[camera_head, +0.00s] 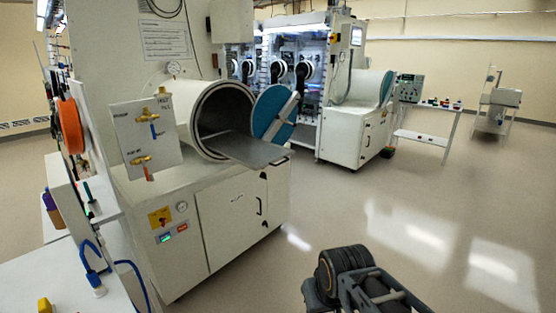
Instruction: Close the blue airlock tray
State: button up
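The blue airlock is a pale horizontal cylinder whose round blue door (269,113) stands swung open to the right of its mouth. A flat grey tray (238,148) sticks out of the mouth, its outer end past the rim under the door. The rest of the tray lies inside the dark chamber. Part of my dark arm shows at the bottom right, low and well apart from the tray. I cannot make out my gripper's fingertips.
A white cabinet (226,217) stands under the airlock. A panel with brass valves (146,137) is left of the mouth. A second blue-doored airlock (385,89) and a cart (427,138) stand farther back. The floor at the right is clear.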

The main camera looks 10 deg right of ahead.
aim_at(256, 154)
jog(key=i, duration=0.75)
jog(key=u, duration=0.45)
jog(key=k, duration=1.05)
jog(key=z, duration=0.25)
jog(key=i, duration=1.45)
jog(key=u, duration=0.65)
